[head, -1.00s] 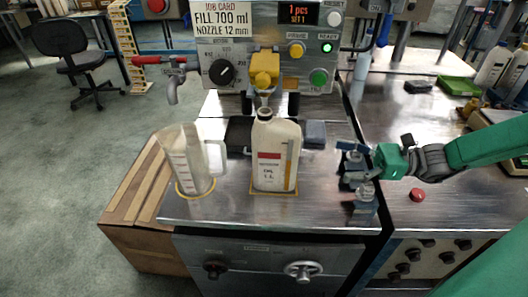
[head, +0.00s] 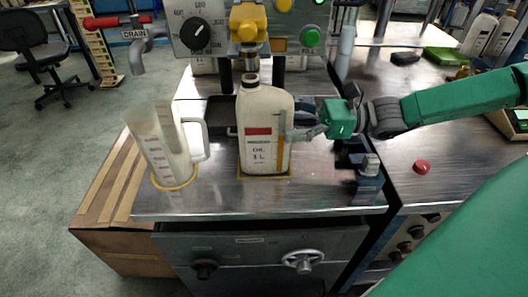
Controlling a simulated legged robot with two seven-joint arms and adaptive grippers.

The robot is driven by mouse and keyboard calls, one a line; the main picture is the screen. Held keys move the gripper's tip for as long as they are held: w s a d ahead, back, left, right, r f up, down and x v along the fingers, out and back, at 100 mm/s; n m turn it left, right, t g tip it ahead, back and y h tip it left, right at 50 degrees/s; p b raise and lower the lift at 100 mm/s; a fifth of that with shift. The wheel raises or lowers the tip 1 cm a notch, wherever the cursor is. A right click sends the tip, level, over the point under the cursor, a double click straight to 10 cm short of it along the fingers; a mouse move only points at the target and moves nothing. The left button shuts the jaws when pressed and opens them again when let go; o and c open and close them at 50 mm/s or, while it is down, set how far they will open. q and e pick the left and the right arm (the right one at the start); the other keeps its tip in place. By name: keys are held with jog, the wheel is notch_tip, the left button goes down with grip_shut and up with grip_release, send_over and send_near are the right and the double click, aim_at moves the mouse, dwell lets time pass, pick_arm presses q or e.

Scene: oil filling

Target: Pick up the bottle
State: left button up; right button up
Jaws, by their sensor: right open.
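The white oil bottle (head: 258,135) with a red-banded label stands upright on the steel bench, on a yellow-outlined spot in front of the filling machine. Its neck is uncapped and lies below the yellow nozzle part (head: 248,28). My right gripper (head: 298,125), on the green arm from the right, is at the bottle's right side, level with its upper label. It is open. Its fingertips are partly hidden at the bottle's edge, and I cannot tell whether they touch it. My left gripper is not in view.
A clear measuring jug (head: 165,148) stands left of the bottle, on a yellow ring. A red cap (head: 421,167) lies on the right-hand bench. A dark clamp-like fixture (head: 366,175) stands at the steel bench's right edge. The bench front is clear.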

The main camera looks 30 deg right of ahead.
aim_at(265, 118)
jog(key=shift+w+a+f+b, duration=0.1)
jog(key=shift+w+a+b, duration=0.15)
jog(key=shift+b, duration=0.3)
jog(key=b+x, duration=0.3)
jog(key=shift+a+b, duration=0.4)
jog(key=shift+a, duration=0.05)
jog(key=shift+w+a+r, duration=0.25)
jog(key=shift+a, duration=0.1)
jog(key=shift+d+r, duration=0.1)
grip_shut()
